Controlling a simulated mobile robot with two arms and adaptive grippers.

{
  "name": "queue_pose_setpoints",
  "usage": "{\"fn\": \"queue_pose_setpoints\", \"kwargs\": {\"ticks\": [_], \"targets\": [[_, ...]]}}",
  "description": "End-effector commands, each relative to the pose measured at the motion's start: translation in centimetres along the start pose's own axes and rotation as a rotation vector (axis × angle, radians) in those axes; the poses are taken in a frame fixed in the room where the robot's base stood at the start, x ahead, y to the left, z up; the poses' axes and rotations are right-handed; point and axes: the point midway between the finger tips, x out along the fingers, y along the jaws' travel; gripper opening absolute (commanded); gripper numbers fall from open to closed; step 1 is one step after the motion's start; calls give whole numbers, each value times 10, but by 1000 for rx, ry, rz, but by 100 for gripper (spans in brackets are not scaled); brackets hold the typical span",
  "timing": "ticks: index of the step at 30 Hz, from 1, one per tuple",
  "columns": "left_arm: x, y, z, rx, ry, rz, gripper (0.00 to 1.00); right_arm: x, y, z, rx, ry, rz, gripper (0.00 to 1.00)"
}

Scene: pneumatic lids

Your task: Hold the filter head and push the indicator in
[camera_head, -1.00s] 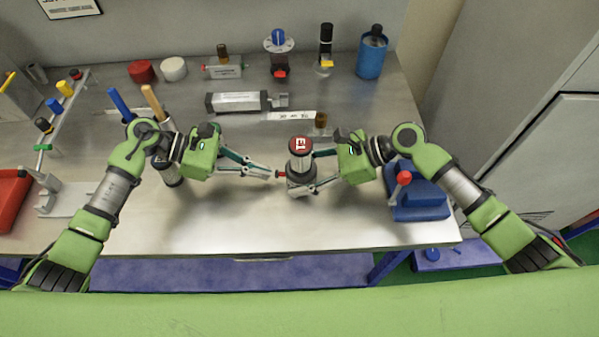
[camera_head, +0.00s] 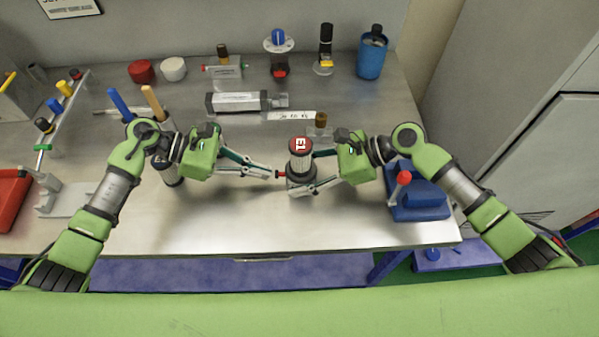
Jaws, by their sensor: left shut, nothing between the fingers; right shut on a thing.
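The filter head (camera_head: 300,166) stands upright on the metal bench, a dark and silver cylinder with a red cap marked E1. A small red indicator (camera_head: 279,174) sticks out of its left side. My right gripper (camera_head: 306,174) comes from the right and is shut on the filter head, one finger passing in front and the other behind. My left gripper (camera_head: 269,174) is shut and empty, with its fingertips pointing right at the indicator. The tips are touching it or very close; I cannot tell which.
A blue vise-like block (camera_head: 418,200) with a red knob stands right of my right gripper. A grey cylinder (camera_head: 237,102) lies behind. Two handled tools (camera_head: 152,102) stand behind my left arm. The bench front (camera_head: 250,232) is clear.

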Motion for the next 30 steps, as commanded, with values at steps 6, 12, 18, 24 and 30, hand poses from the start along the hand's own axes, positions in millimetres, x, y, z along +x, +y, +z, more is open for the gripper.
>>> {"fn": "queue_pose_setpoints", "kwargs": {"ticks": [6, 12, 18, 24, 30], "targets": [[2, 0, 0, 0, 0, 0, 0, 2, 5, -8, 7, 13, 11, 26], [5, 0, 2, 0, 0, 0, 0, 2, 5, -8, 7, 13, 11, 26], [8, 0, 4, 1, 0, 0, 0, 2, 4, -8, 7, 12, 11, 26], [12, 0, 6, 1, 0, 0, 0, 2, 4, -7, 7, 12, 11, 26], [16, 0, 8, 0, 0, -1, 0, 3, 5, -7, 6, 12, 11, 26]]}}
